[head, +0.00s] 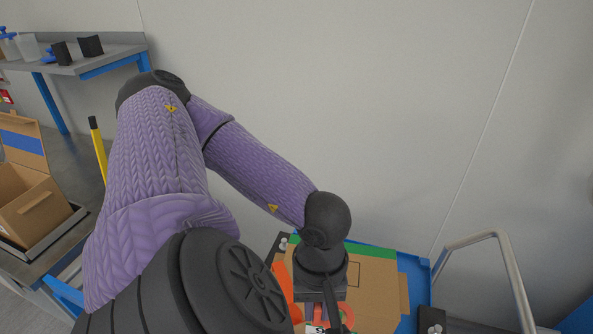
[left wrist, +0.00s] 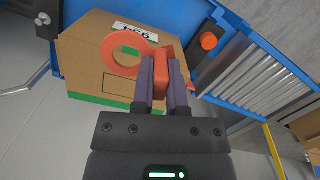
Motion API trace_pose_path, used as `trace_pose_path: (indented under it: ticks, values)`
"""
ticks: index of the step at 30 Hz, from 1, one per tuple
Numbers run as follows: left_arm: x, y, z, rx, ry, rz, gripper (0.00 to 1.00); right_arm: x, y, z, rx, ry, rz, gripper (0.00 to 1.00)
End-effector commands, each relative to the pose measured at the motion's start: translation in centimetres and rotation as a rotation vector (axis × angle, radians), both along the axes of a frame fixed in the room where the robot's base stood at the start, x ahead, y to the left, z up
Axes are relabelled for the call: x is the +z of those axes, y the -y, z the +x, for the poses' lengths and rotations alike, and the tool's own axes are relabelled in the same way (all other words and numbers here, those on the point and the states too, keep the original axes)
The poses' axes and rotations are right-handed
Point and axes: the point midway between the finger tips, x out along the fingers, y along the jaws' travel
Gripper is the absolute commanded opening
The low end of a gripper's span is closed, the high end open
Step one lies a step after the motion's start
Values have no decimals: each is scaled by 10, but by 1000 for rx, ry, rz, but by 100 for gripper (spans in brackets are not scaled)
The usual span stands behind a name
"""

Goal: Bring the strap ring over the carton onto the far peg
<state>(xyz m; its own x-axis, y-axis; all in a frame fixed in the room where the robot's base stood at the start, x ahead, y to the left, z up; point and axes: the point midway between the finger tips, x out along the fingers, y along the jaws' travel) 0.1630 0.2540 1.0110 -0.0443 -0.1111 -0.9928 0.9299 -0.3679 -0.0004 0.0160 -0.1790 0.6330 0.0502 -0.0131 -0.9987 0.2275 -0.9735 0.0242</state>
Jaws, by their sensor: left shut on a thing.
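My left gripper (head: 325,310) is over the cardboard carton (head: 375,285), which has green tape along one edge. In the left wrist view the gripper (left wrist: 163,85) is shut on the tab of the orange strap ring (left wrist: 120,55). The ring's open loop hangs over the carton (left wrist: 90,55), beside its printed label. Orange strap (head: 283,285) shows at the carton's left side in the head view. A silver peg on a black bracket (head: 435,328) is right of the carton; one also shows in the left wrist view (left wrist: 43,18). Another knob (head: 283,243) is at the back left.
The carton sits on a blue-edged stand (head: 415,268) with a metal rail (head: 505,260) at its right. An orange round knob (left wrist: 208,41) and metal rollers (left wrist: 250,70) lie beside the carton. An open box (head: 25,200) is on the left bench; a wall stands behind.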

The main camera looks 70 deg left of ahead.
Motion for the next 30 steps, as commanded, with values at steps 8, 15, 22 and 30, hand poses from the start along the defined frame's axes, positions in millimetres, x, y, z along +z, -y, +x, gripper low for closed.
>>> trace_pose_path:
  ticks: [8,15,22,30]
  values:
    - [2,6,35,-6,2,-6,0,-5,0,-1,6,-1,2,87]
    - [2,10,69,-2,3,-5,0,-1,0,0,6,1,1,87]
    - [1,14,100,-3,2,-4,0,0,1,-1,2,0,-1,87]
    - [0,20,138,-3,1,-4,0,-3,1,-1,1,-2,-1,87]
